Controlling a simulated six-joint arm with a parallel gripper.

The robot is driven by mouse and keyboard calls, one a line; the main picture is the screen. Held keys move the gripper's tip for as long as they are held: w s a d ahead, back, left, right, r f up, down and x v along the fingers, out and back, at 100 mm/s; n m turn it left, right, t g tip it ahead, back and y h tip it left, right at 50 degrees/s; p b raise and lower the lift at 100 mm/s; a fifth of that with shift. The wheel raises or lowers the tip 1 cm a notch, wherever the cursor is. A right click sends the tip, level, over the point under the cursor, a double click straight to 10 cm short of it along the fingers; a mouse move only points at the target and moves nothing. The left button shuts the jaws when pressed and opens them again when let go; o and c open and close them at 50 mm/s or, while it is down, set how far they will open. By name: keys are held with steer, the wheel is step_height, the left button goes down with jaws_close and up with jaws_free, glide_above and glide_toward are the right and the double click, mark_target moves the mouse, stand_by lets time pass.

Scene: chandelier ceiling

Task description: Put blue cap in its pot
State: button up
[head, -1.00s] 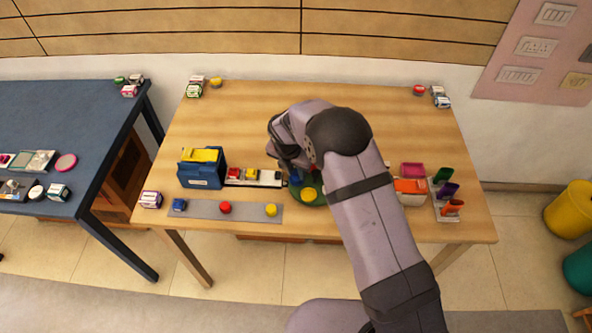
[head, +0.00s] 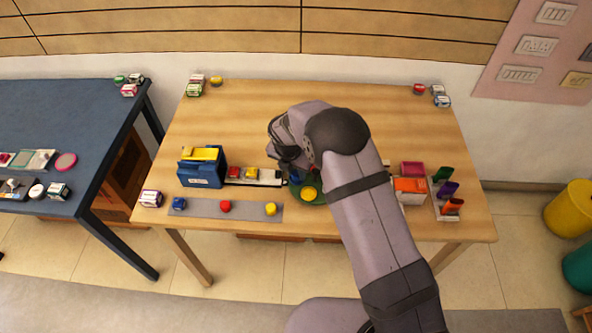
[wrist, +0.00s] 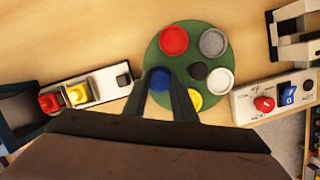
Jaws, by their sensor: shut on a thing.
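A round green tray (head: 318,201) stands near the front middle of the table, partly hidden by my arm. In the wrist view the tray (wrist: 182,36) carries a red pot (wrist: 174,40), a grey pot (wrist: 213,42), a white pot (wrist: 220,81) and a yellow pot (wrist: 194,101) around a dark centre knob (wrist: 198,71). My gripper (wrist: 164,82) is shut on the blue cap (wrist: 160,77), at the tray's left side. The cap also shows in the head view (head: 295,178). A blue pot cannot be told apart beneath it, nor can the cap's height.
A pale track (wrist: 110,83) with red and yellow blocks lies left of the tray, beside a blue box (head: 202,178). A grey strip (head: 198,210) with blue, red and yellow pieces lies in front. A switch panel (wrist: 262,116) stands close right. The table behind is mostly clear.

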stand_by(0.3)
steer(key=o, duration=1.5)
steer(key=shift+w+r+p, duration=0.1)
steer(key=shift+r+p, duration=1.7)
steer(key=shift+r, duration=0.35)
steer(key=shift+r+p, duration=1.45)
steer(key=shift+r, duration=0.2)
